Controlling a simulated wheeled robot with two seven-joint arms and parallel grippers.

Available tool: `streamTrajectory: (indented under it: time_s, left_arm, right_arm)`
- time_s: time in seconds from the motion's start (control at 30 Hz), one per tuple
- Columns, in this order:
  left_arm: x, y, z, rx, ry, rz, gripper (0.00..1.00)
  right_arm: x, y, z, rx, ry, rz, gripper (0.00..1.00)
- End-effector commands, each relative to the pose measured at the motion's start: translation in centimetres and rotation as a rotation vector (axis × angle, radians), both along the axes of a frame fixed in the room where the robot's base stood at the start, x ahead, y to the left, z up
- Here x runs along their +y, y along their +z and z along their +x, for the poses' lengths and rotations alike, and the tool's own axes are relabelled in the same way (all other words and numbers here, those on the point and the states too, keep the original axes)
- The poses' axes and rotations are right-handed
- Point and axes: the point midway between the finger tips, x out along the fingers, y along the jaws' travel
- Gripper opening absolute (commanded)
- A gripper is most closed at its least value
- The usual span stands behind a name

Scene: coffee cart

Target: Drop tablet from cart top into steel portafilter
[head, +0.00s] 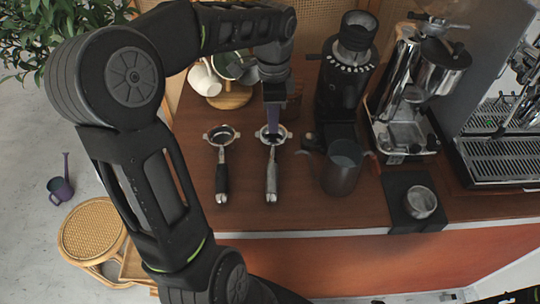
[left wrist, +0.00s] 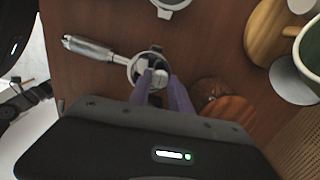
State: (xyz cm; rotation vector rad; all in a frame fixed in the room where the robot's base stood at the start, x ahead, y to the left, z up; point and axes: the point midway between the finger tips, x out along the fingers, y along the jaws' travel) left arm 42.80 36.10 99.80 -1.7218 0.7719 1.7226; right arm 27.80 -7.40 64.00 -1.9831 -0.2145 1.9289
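The steel portafilter (head: 271,178) lies on the wooden cart top, its silver handle toward the front edge. It also shows in the left wrist view (left wrist: 95,48). My left gripper (head: 272,122) points down over its basket, with purple fingertips at or just above the rim. In the left wrist view the fingers (left wrist: 160,80) stand a little apart over the basket. A small pale patch shows between the tips. I cannot tell whether it is the tablet, or whether it is gripped or lies in the basket. No tablet shows elsewhere. My right gripper is not in view.
A black-handled portafilter (head: 222,165) lies to the left. White cups (head: 204,80) and a round wooden board (head: 232,97) are behind. The cart top's front strip is clear.

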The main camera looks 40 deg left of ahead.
Motion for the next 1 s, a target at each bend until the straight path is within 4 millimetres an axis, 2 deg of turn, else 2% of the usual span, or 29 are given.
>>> streamTrajectory:
  time_s: [0.03,0.27,0.6,0.77,0.97,1.0]
  left_arm:
    - [0.0,0.0,0.0,0.000,0.000,0.000,0.29]
    - [0.0,0.0,0.0,0.000,0.000,0.000,0.47]
    - [0.0,0.4,0.1,-0.002,0.000,0.001,0.47]
    - [0.0,2.2,0.1,-0.005,0.000,0.000,0.47]
    - [0.0,5.5,0.1,-0.004,-0.001,0.001,0.47]
    - [0.0,6.5,0.1,-0.003,0.000,0.000,0.47]
  right_arm:
    - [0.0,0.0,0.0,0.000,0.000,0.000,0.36]
    - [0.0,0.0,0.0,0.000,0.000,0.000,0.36]
    - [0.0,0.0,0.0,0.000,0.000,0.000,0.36]
    - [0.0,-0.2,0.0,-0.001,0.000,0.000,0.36]
    - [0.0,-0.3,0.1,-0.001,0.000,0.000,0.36]
    - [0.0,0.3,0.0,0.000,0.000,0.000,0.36]
